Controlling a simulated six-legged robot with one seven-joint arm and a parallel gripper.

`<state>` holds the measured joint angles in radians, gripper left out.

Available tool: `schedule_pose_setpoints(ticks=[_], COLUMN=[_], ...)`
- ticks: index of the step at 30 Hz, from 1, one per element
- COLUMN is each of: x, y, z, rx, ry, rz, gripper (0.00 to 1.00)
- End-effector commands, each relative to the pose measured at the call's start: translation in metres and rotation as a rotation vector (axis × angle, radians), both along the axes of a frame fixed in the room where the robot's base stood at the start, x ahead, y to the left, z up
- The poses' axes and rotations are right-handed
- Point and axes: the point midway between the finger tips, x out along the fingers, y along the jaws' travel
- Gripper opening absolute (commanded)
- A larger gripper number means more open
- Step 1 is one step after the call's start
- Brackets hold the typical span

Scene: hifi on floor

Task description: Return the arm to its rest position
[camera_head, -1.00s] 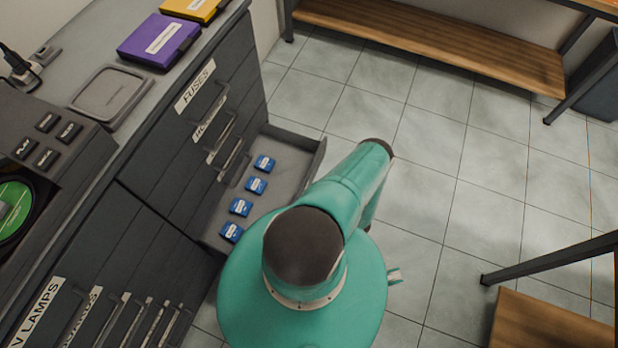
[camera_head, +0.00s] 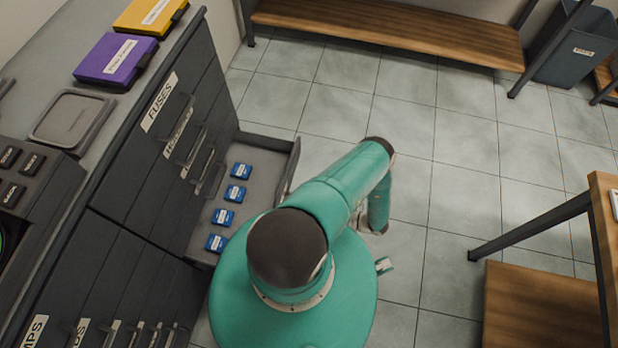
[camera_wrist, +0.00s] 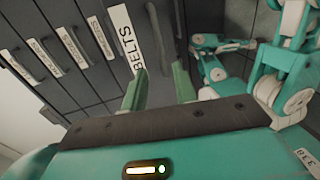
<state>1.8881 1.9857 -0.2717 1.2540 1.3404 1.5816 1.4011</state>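My teal arm (camera_head: 335,190) is folded over my round teal base in the head view, its elbow pointing away toward the floor tiles. My gripper (camera_wrist: 159,88) shows in the wrist view as two green fingers spread apart, with nothing seen between them. Beyond the fingers are dark drawer fronts with a "BELTS" label (camera_wrist: 128,42). My own teal and white legs show at the right of the wrist view. The gripper's fingers are not clearly seen in the head view.
An open drawer (camera_head: 272,160) holds several blue fuses and juts from the cabinet left of my arm. Purple (camera_head: 116,60) and yellow (camera_head: 150,17) boxes lie on the cabinet top. A wooden bench (camera_head: 390,38) stands at the back, a table (camera_head: 606,220) at right. Floor between is clear.

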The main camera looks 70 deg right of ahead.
Motion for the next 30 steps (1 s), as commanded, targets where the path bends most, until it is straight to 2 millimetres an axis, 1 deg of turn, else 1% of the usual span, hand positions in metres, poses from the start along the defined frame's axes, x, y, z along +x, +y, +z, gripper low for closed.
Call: schedule_pose_setpoints(ticks=[1,3,6,23,26,29,30], x=[-0.006,-0.011,-0.014,-0.013,-0.012,-0.007,-0.003], y=[0.0,0.0,0.0,0.0,-0.007,-0.027,-0.037], z=[0.001,0.002,0.003,0.003,0.008,0.024,0.034], rx=[0.0,0.0,0.001,0.0,-0.016,-0.068,-0.1], ry=[0.001,0.0,0.0,0.0,0.006,0.02,0.029], rz=[-0.002,-0.001,0.001,0.001,0.02,0.081,0.12], gripper=[0.29,0.29,0.29,0.29,0.29,0.29,0.29])
